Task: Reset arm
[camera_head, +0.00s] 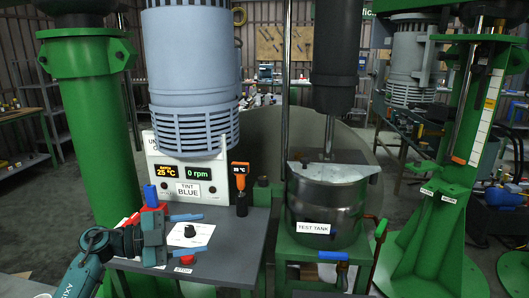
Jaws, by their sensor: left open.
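My left arm (100,262) comes in from the lower left, and its teal left gripper (207,232) points right. Its two blue fingers are spread apart and empty, one above the other in the picture. A black knob on a white plate (190,231) shows between the fingers; I cannot tell whether they touch it. My right gripper is not in view.
The control box (187,172) reads 25 °C and 0 rpm. Beside it stands an orange thermometer (240,178). The metal test tank (327,205) stands on a green stand at centre. A green column (95,120) rises at left.

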